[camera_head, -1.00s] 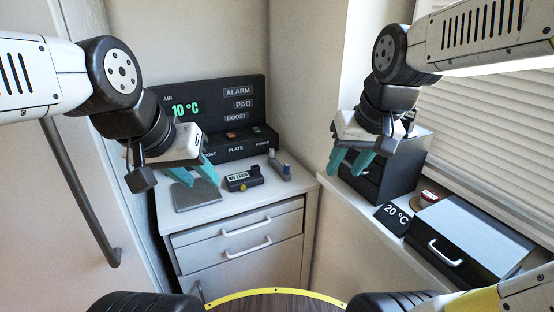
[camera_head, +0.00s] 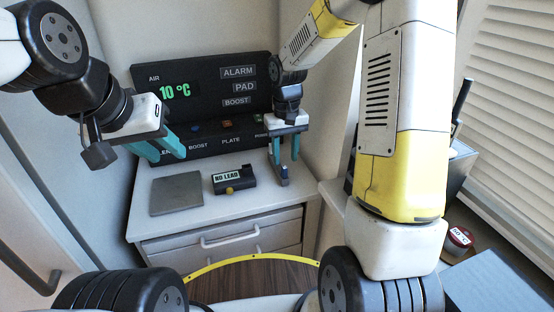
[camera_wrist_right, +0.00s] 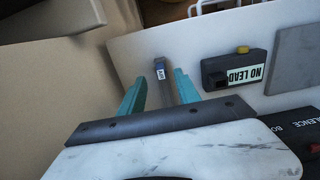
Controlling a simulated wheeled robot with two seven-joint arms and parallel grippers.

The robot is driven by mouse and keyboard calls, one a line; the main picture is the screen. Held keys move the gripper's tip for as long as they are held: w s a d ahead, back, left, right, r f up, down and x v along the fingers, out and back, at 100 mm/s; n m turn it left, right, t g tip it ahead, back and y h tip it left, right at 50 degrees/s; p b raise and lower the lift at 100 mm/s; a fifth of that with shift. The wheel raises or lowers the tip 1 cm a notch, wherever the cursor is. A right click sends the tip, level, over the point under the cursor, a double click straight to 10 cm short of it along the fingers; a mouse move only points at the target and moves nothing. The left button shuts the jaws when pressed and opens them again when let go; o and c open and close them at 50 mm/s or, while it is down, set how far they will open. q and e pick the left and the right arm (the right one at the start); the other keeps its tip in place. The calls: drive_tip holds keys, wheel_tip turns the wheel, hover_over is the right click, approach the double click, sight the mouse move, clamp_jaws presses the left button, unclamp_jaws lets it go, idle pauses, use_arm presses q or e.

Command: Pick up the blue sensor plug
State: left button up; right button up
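The blue sensor plug (camera_head: 284,171) is a small grey piece with a blue part. It stands near the right edge of the white counter top. In the right wrist view the plug (camera_wrist_right: 160,70) shows a blue and white label, between the teal fingertips with a gap on each side. My right gripper (camera_head: 286,160) points down over it, open. Whether a finger touches it I cannot tell. My left gripper (camera_head: 168,156) is open and empty, above the left part of the counter.
A black meter reading NO LEAD (camera_head: 233,179) and a grey plate (camera_head: 177,193) lie left of the plug. A black panel (camera_head: 205,85) showing 10 °C stands behind. Drawers (camera_head: 230,235) are below. A red-topped round item (camera_head: 460,238) is at the right.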

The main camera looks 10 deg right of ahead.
sight(285, 167)
wheel_tip(285, 167, down, 5)
drive_tip(key=shift+w+f, duration=0.1)
drive_tip(key=shift+w, duration=0.05)
clamp_jaws()
